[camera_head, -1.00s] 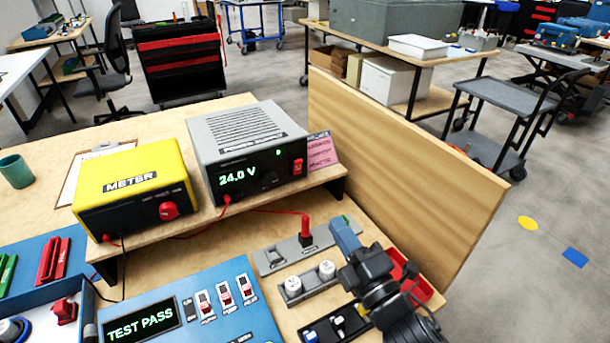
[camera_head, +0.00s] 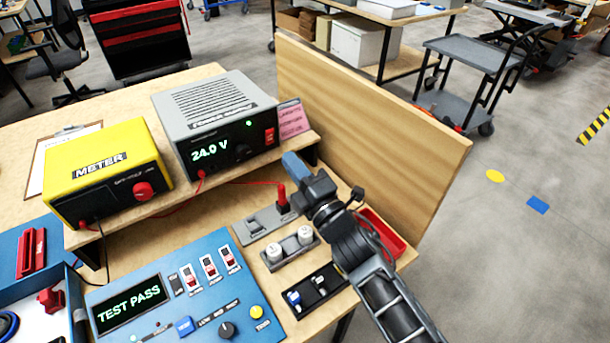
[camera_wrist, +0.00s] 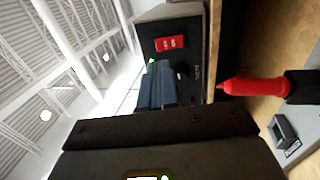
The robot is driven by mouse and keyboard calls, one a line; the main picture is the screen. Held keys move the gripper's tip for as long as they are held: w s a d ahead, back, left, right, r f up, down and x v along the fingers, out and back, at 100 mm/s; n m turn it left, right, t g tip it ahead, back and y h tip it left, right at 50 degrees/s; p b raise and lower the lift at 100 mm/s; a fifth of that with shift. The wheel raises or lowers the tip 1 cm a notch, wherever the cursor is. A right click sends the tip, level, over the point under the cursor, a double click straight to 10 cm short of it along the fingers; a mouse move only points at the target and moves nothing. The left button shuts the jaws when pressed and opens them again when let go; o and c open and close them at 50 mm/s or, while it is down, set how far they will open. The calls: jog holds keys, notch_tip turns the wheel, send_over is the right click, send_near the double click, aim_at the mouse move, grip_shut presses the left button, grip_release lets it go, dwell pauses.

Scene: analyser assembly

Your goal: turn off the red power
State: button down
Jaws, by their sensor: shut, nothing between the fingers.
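The grey power supply (camera_head: 215,115) stands on the raised shelf, its green display lit with "24.0 V". Its red power switch (camera_head: 269,136) is at the right end of the black front face. The switch (camera_wrist: 169,43) also shows in the wrist view, just beyond the fingertips. I cannot tell which way it is tipped. A small green light glows near it. My gripper (camera_head: 290,162) has blue-grey fingers, shut and empty, in front of and below the switch. In the wrist view the fingers (camera_wrist: 158,85) point toward the power supply, with a gap seeming to remain.
A red plug (camera_head: 282,198) stands upright in a grey holder close to my fingers; its red tip (camera_wrist: 255,87) is right of them in the wrist view. A pink note (camera_head: 292,118) and wooden side panel (camera_head: 370,120) are right of the supply. A yellow meter (camera_head: 105,170) is left.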

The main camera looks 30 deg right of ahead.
aim_at(270, 133)
jog(key=shift+p+x, duration=0.45)
jog(key=shift+x, duration=2.75)
jog(key=shift+w+r, duration=0.1)
jog(key=shift+w, duration=0.05)
jog(key=shift+w+r, duration=0.1)
jog(key=shift+w, duration=0.05)
